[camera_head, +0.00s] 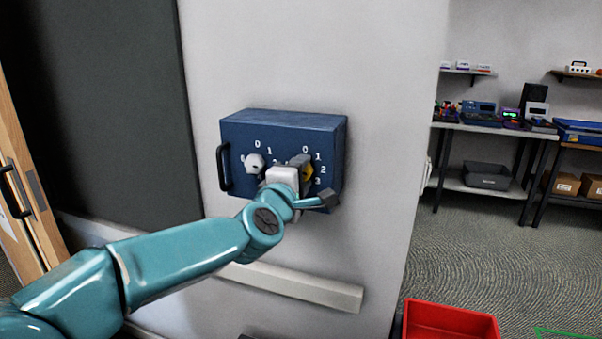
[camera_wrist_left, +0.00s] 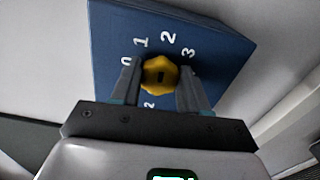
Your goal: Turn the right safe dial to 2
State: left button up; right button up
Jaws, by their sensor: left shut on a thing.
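A dark blue safe (camera_head: 240,132) is on the light wall, with a black handle (camera_head: 224,168) on its left side. Its left dial (camera_head: 254,164) is whitish. Its right dial (camera_head: 308,181) is yellow and mostly hidden behind my left gripper (camera_head: 302,175) in the head view. In the left wrist view the yellow right dial (camera_wrist_left: 160,74) sits between the two fingers of my left gripper (camera_wrist_left: 160,80), which is shut on it. White numbers 0, 1, 2 and 3 ring the dial. I cannot tell which number it points to. My right gripper is not in view.
A red bin (camera_head: 450,322) stands on the floor at the lower right. A pale rail (camera_head: 300,285) runs along the wall below the safe. Shelves (camera_head: 490,125) with equipment stand at the far right. The carpet between is clear.

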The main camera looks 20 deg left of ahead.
pick_arm(q)
jog(key=shift+m, duration=0.3)
dwell(0.4)
jog(key=o, duration=1)
jog(key=shift+o, duration=0.2)
jog(key=shift+s, duration=0.1)
jog(key=s+b, duration=0.1)
jog(key=s, duration=1.5)
jog(key=shift+a, duration=0.3)
jog(key=shift+s, duration=0.1)
